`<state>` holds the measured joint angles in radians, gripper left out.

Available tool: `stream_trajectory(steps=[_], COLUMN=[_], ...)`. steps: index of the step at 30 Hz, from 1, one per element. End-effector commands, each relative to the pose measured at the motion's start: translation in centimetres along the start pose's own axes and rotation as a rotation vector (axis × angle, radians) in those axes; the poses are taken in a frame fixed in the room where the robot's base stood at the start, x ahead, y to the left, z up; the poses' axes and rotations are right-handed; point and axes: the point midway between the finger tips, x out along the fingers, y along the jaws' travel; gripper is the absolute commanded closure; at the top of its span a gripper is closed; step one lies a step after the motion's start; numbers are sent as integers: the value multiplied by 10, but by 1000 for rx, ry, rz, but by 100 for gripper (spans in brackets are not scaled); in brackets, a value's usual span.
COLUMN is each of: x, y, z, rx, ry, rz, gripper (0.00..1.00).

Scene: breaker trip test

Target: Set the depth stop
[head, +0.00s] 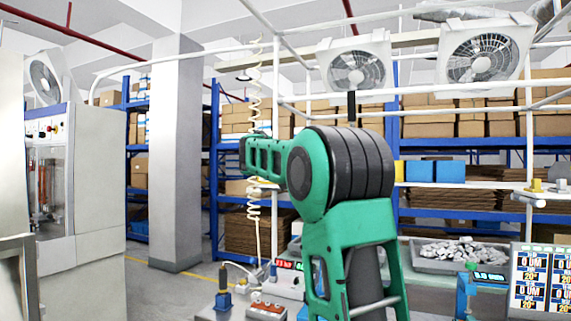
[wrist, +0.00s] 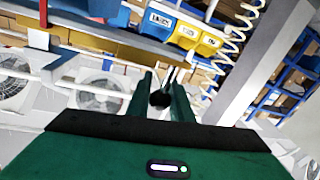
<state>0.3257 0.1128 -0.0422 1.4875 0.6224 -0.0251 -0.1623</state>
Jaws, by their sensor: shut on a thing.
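My gripper (wrist: 160,103) shows in the wrist view as two green fingers, shut on a small dark round thing (wrist: 160,98). Thin dark prongs or rods show beyond this thing. The fingers hide its sides, so I cannot tell whether it is part of the depth stop. I cannot pick out the depth stop for certain in either view. In the head view my green arm with its black joint fills the middle and the gripper's fingertips cannot be made out.
A coiled cream cord (head: 254,195) hangs left of my arm. Small devices (head: 268,308) stand low in front. A grey tray (head: 430,264) of metal pieces and a display panel (head: 540,280) are at the right. Blue bins (head: 437,171) stand on a shelf. A white pillar (head: 176,150) stands left.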

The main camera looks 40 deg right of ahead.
Motion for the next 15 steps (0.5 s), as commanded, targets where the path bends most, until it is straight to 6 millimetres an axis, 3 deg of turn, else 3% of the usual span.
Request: stream_trajectory(steps=[2,3,5,15], x=[-1,-1,-1,-3], y=[-6,-7,-6,-4], z=[-3,-3,-3,-2], rx=[2,2,2,1], ry=[8,8,8,6], rz=[-12,-13,-12,-9], gripper=[100,76,62,62])
